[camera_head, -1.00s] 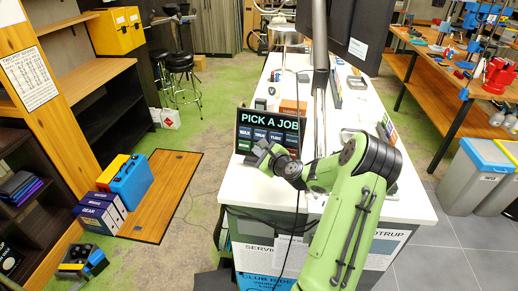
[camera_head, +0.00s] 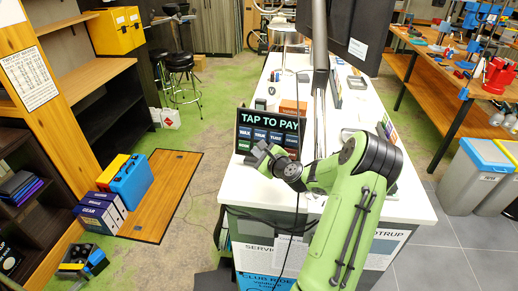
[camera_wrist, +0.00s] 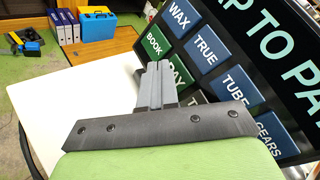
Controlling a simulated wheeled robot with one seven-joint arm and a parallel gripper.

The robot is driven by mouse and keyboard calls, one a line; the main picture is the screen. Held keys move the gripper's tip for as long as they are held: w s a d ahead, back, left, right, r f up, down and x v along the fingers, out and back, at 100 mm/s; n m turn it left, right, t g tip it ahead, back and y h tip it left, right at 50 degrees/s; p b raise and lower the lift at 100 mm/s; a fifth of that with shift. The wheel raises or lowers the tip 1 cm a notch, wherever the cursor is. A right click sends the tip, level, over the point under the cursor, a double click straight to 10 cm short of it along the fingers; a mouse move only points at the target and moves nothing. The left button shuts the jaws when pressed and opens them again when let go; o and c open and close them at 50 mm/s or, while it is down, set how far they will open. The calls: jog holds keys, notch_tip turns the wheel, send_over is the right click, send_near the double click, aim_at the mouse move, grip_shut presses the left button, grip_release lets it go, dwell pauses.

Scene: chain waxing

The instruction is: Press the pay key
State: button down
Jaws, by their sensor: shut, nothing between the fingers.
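The job screen (camera_head: 270,133) stands tilted on the white counter and reads "TAP TO PAY". In the wrist view its panel (camera_wrist: 285,45) shows blue keys WAX, TRUE, TUBE and GEARS in the upper row. Below them are a green BOOK key (camera_wrist: 155,43) and a dark green PAY key (camera_wrist: 181,73), partly hidden by my gripper. My gripper (camera_head: 263,152) is shut and empty, low in front of the screen's lower row. In the wrist view its fingertips (camera_wrist: 158,66) lie beside the PAY key; I cannot tell whether they touch it.
The white counter (camera_head: 255,187) has bare room left of and in front of the screen. A thin post and large dark monitor (camera_head: 360,30) rise behind my arm. Binders (camera_head: 98,212) and a blue case (camera_head: 131,182) stand on a wooden board at left.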

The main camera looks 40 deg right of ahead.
jog(key=shift+a, duration=0.1)
jog(key=shift+s+a+r, duration=0.25)
jog(key=shift+s+a, duration=0.15)
jog(key=shift+a, duration=0.3)
jog(key=shift+s+a+r, duration=0.2)
jog(key=shift+s+a, duration=0.25)
jog(key=shift+a, duration=0.25)
jog(key=shift+s+a+r, duration=0.25)
jog(key=shift+s+a, duration=0.15)
jog(key=shift+a, duration=0.3)
